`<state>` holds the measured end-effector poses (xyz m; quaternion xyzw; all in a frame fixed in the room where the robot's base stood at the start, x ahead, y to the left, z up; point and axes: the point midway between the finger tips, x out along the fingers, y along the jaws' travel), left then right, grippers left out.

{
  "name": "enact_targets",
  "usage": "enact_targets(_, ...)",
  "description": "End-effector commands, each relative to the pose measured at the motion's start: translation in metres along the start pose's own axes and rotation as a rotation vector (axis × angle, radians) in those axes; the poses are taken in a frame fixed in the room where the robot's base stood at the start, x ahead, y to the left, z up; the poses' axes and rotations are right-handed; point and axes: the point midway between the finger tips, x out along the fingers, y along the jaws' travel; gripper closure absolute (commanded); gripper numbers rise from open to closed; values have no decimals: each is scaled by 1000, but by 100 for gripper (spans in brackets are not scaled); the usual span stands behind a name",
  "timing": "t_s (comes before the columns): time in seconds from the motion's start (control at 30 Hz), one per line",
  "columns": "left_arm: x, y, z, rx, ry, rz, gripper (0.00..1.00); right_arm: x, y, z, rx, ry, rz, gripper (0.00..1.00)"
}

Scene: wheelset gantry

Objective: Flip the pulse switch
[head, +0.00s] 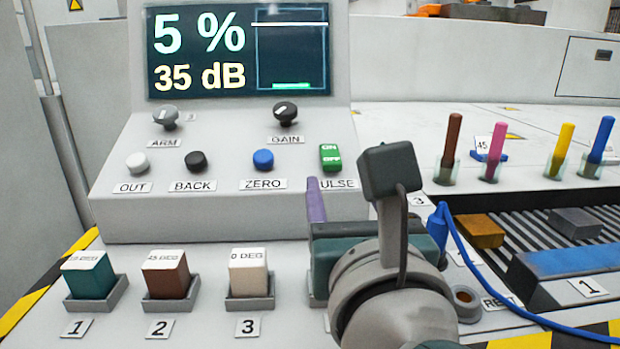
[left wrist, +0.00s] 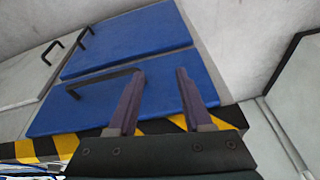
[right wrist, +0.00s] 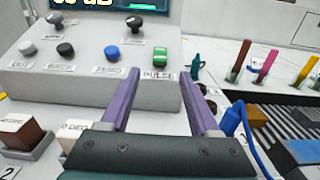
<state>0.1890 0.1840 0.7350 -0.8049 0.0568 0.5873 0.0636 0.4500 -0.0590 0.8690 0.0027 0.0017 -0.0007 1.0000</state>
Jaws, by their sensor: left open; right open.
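The pulse switch is a small green rocker (head: 330,157) marked ON at the top and OFF at the bottom, on the sloped console face above the PULSE label (head: 338,184). It also shows in the right wrist view (right wrist: 160,56), ahead of and between the fingertips. My right gripper (right wrist: 159,76) is open and empty, in front of the console and apart from the switch. In the head view, one purple finger shows below the switch; my wrist hides the other. My left gripper (left wrist: 160,73) is open and empty, in front of blue panels, away from the console.
The console screen (head: 238,50) reads 5 % and 35 dB. The blue ZERO button (head: 263,160) and GAIN knob (head: 286,113) are left of the switch. Three blocks in holders stand at front left. Colored pens (head: 493,152) and a blue cable (head: 480,280) are at right.

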Motion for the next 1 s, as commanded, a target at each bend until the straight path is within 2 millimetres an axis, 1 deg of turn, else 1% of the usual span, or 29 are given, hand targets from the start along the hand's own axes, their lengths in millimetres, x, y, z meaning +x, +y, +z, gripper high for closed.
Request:
enact_targets(0.3,12,1,3,1,3,0,50,56,0,0,-6,-4,1,38)
enact_targets(0.4,17,1,4,1,4,0,50,71,0,0,-6,-4,1,38)
enact_targets(0.5,20,1,5,1,4,0,50,81,0,1,-5,-4,2,38)
enact_targets(0.67,22,1,6,0,3,0,50,89,0,1,-5,-2,1,38)
enact_targets(0.9,21,1,6,0,3,1,50,90,0,2,-4,-2,1,38)
enact_targets(0.93,21,1,6,0,3,1,50,90,0,2,-5,-2,2,39)
enact_targets(1.0,21,1,6,0,3,1,50,90,0,2,-5,-2,2,46)
